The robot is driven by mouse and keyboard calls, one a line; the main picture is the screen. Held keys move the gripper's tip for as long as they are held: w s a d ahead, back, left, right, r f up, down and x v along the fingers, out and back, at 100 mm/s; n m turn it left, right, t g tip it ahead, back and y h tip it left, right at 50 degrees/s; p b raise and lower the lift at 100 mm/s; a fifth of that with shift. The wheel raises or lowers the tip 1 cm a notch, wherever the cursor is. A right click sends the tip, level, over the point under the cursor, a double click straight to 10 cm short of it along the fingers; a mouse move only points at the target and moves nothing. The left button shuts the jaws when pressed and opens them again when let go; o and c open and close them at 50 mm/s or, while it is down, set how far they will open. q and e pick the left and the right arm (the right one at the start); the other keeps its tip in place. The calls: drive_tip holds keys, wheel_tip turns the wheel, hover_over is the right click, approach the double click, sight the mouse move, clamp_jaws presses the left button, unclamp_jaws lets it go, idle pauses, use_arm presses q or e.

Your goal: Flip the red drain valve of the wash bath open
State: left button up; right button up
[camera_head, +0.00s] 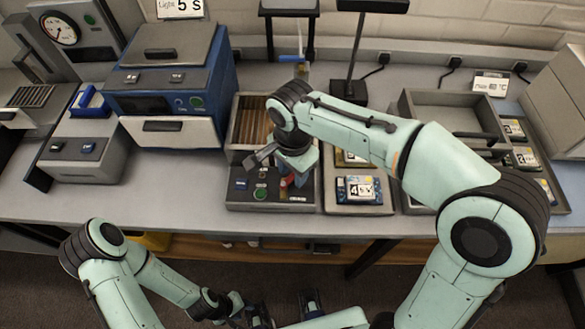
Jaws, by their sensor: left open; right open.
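The wash bath (233,128) stands mid-bench, an open grey box with brown ribbed walls inside and a control panel at its front. The panel carries a green button (260,193) and a blue display. A small red part (284,183), apparently the drain valve, shows on the panel just below my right gripper (268,172). That gripper is open, pointing down over the panel. My wrist partly hides the valve, so its position and any contact cannot be told. My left gripper (236,304) is low in front of the bench, away from the bath, and open.
A blue machine (170,85) with a grey drawer front stands left of the bath. Right of it are a tray with a card marked 4 (358,190) and a grey open box (455,106). Lamp stands rise behind. The front bench strip is clear.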

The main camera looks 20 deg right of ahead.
clamp_jaws()
use_arm(q)
drive_tip(key=shift+r, duration=0.2)
use_arm(e)
drive_tip(key=shift+a+n, duration=0.1)
drive_tip(key=shift+n, duration=0.2)
drive_tip(key=n, duration=0.1)
drive_tip(key=n+p, duration=0.1)
drive_tip(key=n, duration=0.1)
drive_tip(key=shift+w+a+n+p, duration=0.3)
drive_tip(key=shift+w+p, duration=0.05)
drive_tip(key=shift+w, duration=0.05)
use_arm(q)
drive_tip(key=shift+w+r+p, duration=0.3)
drive_tip(key=shift+w+r, duration=0.15)
drive_tip(key=shift+r, duration=0.3)
drive_tip(key=shift+w+r+p, duration=0.25)
drive_tip(key=shift+w+r, duration=0.15)
drive_tip(key=shift+r, duration=0.3)
use_arm(e)
drive_tip(key=shift+w+a+n, duration=0.1)
drive_tip(key=shift+a+n, duration=0.15)
drive_tip(key=shift+n, duration=0.8)
drive_tip(key=shift+w+a+n, duration=0.1)
drive_tip(key=shift+a+n, duration=0.1)
drive_tip(key=shift+n, duration=0.85)
unclamp_jaws()
drive_tip(key=shift+r, duration=0.1)
